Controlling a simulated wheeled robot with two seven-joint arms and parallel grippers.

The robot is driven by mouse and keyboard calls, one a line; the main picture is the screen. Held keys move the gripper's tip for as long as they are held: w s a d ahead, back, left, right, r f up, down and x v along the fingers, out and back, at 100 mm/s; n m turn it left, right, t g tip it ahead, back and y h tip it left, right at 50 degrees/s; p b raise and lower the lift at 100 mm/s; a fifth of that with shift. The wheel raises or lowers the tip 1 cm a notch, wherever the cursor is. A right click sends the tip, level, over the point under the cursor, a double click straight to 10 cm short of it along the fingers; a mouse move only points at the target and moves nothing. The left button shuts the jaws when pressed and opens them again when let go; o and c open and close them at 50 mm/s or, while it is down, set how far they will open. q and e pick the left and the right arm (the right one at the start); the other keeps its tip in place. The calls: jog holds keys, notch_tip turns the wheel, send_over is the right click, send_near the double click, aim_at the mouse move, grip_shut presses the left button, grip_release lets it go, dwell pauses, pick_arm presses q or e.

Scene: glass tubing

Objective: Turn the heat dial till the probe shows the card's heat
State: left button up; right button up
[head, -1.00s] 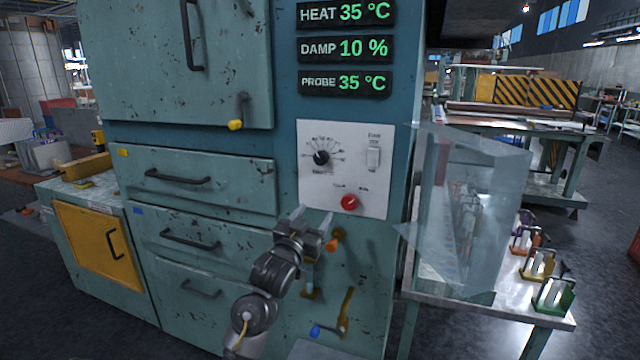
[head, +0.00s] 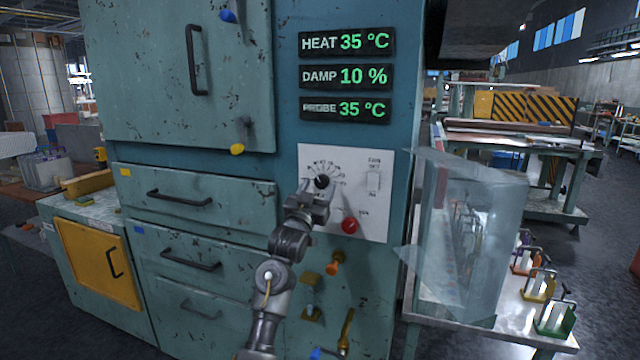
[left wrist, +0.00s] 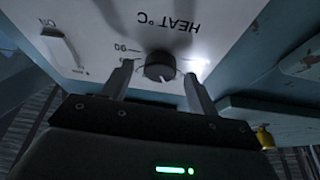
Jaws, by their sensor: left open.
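The black heat dial (head: 321,182) sits on a white control panel (head: 375,222) on the teal cabinet. My left gripper (head: 318,190) is at the dial, its fingers pointing at the panel. In the left wrist view the dial (left wrist: 160,66) lies between the two open fingertips (left wrist: 161,75), with gaps on both sides. The heat display (head: 347,41) reads 35 °C, the damp display (head: 347,76) 10 % and the probe display (head: 346,108) 35 °C. I see no card with a heat value. My right gripper is not in view.
A red knob (head: 350,226) and a white switch (head: 373,181) are close to the dial on the same panel. Drawers with handles are at the left. A clear glass-like guard (head: 470,240) and a metal table with several coloured clamps stand at the right.

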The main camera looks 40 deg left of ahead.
pick_arm(q)
jog(key=shift+w+a+r, duration=0.15)
jog(key=shift+w+r, duration=0.1)
jog(key=shift+w, duration=0.25)
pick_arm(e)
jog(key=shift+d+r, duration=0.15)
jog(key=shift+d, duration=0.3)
pick_arm(q)
jog(key=c, duration=0.9)
jog(key=shift+c, duration=0.5)
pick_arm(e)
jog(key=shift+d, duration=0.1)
